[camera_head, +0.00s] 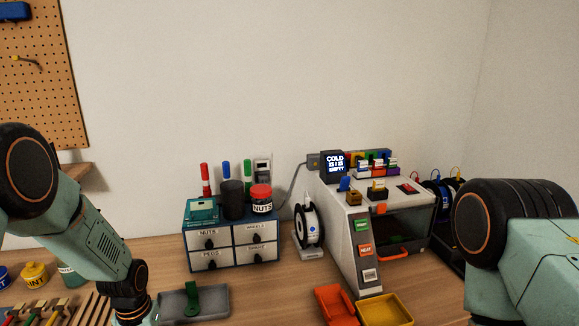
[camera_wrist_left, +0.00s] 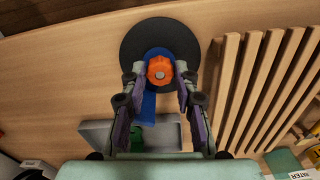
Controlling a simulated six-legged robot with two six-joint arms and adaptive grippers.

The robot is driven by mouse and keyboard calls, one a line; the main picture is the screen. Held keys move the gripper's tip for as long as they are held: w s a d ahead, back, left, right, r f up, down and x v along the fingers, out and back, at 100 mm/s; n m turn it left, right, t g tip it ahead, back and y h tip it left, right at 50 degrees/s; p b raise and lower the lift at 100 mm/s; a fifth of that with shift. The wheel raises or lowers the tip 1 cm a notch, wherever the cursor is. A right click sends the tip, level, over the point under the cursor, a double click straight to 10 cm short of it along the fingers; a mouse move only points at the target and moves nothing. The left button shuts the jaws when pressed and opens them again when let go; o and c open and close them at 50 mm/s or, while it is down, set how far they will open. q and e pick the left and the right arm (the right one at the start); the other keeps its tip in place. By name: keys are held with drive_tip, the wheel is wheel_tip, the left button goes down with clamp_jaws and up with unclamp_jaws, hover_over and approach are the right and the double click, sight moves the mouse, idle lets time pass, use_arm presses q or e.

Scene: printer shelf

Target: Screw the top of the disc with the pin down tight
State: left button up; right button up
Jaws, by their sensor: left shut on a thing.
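In the left wrist view a dark round disc (camera_wrist_left: 128,48) lies on the wooden surface. On it sits a blue part (camera_wrist_left: 149,106) with a strip extending toward my gripper. An orange lobed knob (camera_wrist_left: 160,65) with a grey pin (camera_wrist_left: 159,74) at its centre tops the blue part. My left gripper (camera_wrist_left: 160,71) has a finger on each side of the orange knob and is shut on it. The fingers hide parts of the knob's sides and the blue part. In the head view the disc and left fingertips are out of frame. My right gripper is out of frame.
A grey tray (camera_wrist_left: 96,133) holding a green piece (camera_wrist_left: 136,138) lies near the fingers. Wooden slats (camera_wrist_left: 265,85) stand right of the disc. The head view shows a drawer box (camera_head: 232,244), a white machine (camera_head: 347,235), orange (camera_head: 336,303) and yellow (camera_head: 386,311) bins.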

use_arm(q)
drive_tip(key=m+b, duration=0.1)
drive_tip(key=m, duration=0.2)
drive_tip(key=shift+f+m, duration=0.15)
drive_tip(key=shift+m, duration=0.25)
drive_tip(key=m+b, duration=0.1)
drive_tip(key=m, duration=0.3)
drive_tip(key=m+b, duration=0.1)
drive_tip(key=m, duration=0.3)
drive_tip(key=shift+m, duration=0.4)
drive_tip(key=m, duration=0.3)
drive_tip(key=shift+b, duration=0.35)
drive_tip(key=o, duration=0.5)
drive_tip(key=shift+o, duration=0.2)
